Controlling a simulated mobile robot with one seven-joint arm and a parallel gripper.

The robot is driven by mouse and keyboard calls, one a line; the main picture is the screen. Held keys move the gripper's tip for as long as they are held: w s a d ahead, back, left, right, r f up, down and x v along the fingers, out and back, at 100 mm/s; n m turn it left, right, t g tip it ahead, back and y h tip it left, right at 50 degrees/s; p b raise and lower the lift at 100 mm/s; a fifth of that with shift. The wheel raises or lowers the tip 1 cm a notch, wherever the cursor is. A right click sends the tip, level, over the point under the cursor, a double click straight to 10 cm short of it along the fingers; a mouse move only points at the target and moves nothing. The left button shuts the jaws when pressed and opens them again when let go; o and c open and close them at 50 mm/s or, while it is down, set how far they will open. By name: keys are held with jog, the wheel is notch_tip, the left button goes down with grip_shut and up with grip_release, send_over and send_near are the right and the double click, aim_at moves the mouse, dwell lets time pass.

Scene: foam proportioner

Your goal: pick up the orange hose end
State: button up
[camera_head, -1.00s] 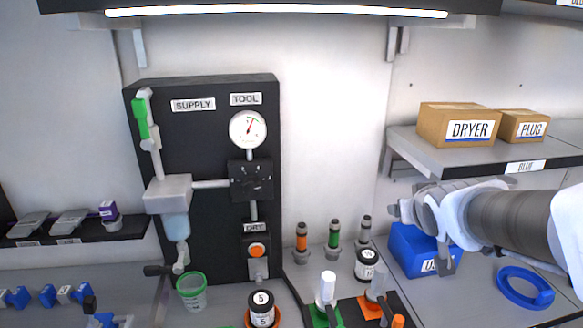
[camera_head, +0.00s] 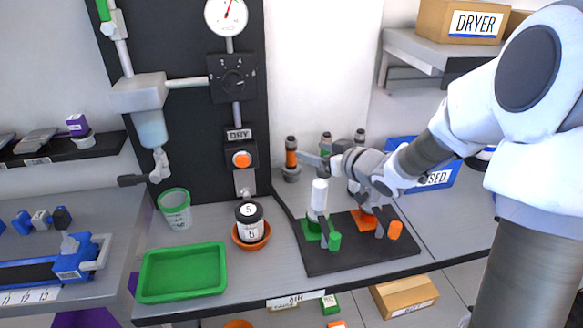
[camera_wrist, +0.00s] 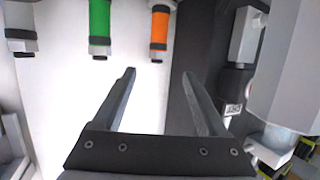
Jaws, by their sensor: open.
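The orange hose end (camera_head: 291,158) is an upright fitting with an orange band and dark ends, standing at the back of the bench beside the black panel. In the wrist view the orange hose end (camera_wrist: 160,32) shows just beyond my fingertips, roughly in line with the gap between them. My gripper (camera_wrist: 159,74) is open and empty. In the head view my gripper (camera_head: 312,160) reaches in from the right, close to the orange hose end. Whether a finger touches it cannot be told.
A green hose end (camera_wrist: 99,28) and a grey one (camera_wrist: 20,28) stand in a row beside it. Below my arm, a black mat (camera_head: 345,258) holds green and orange tools.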

aim_at(295, 143)
jog(key=b+x, duration=0.2)
jog(key=x, duration=0.9)
jog(key=shift+w+f, duration=0.15)
jog(key=shift+w, duration=0.15)
jog(key=shift+c, duration=0.3)
grip_shut()
dwell(0.6)
